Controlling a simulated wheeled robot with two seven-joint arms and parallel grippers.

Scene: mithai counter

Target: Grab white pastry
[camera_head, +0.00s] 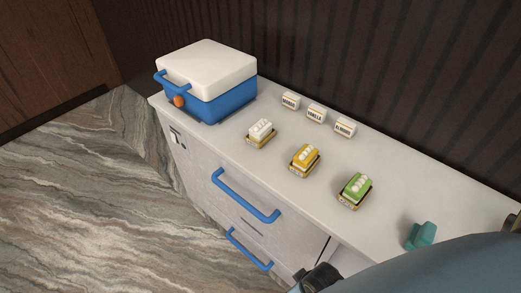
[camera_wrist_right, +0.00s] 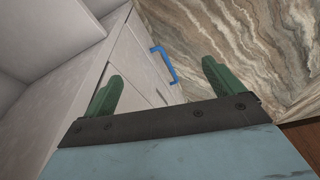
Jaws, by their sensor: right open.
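The white pastry (camera_head: 260,127) sits in a small gold tray (camera_head: 261,142) on the counter, in front of the cooler's right side, in the head view. It is the leftmost of three pastries in a slanting row. My right gripper (camera_wrist_right: 160,78) shows in the right wrist view with its two green fingers wide apart and nothing between them. It points down past the front of the cabinet, well away from the pastry. In the head view my arm comes in at the lower right, and its fingers cannot be made out. My left gripper is not in view.
A yellow pastry (camera_head: 304,155) and a green pastry (camera_head: 356,186) stand to the right. Behind are three label blocks, including vanilla (camera_head: 316,114). A blue cooler (camera_head: 229,103) with a white lid stands left. A teal object (camera_head: 420,236) is at right. Blue drawer handles (camera_head: 246,198) stick out.

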